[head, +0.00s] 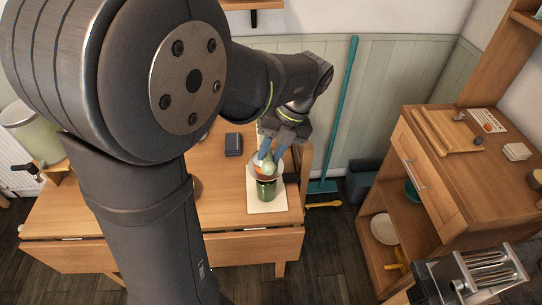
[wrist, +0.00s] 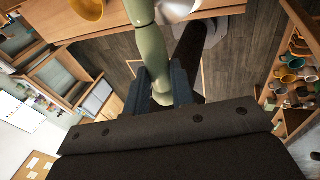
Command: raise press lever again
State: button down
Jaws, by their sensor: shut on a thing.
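My gripper (head: 273,150) is above the right part of the wooden table in the head view. Its blue fingers are shut on a pale green handle (head: 268,168), which looks like the press lever. In the wrist view, my gripper (wrist: 163,86) has a finger on each side of the handle's rounded end, and the handle (wrist: 151,48) runs from there to the top edge. A dark green pot (head: 266,190) stands just below the handle in the head view, on a cream board (head: 267,207). The join between handle and press is hidden or too small to make out.
A dark box (head: 233,144) lies on the table (head: 225,215) left of my gripper. A teal broom (head: 347,100) leans on the wall behind. A wooden cabinet (head: 440,170) stands to the right. An orange bowl (wrist: 88,7) shows in the wrist view.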

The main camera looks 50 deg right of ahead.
jog(key=shift+w+d+r+m+g+y, duration=0.15)
jog(key=shift+w+d+r+g+y, duration=0.35)
jog(key=shift+r, duration=0.7)
jog(key=shift+w+d+r+m+g+y, duration=0.25)
jog(key=shift+r+g+y, duration=0.35)
jog(key=shift+r, duration=0.55)
jog(key=shift+w+d+r+m+g+y, duration=0.1)
jog(key=shift+w+d+r+g+y, duration=0.4)
jog(key=shift+r, duration=0.7)
jog(key=shift+s, duration=0.1)
jog(key=c, duration=1.2)
grip_release()
jog(key=shift+c, duration=0.2)
jog(key=shift+o, duration=0.2)
jog(key=shift+a, duration=0.1)
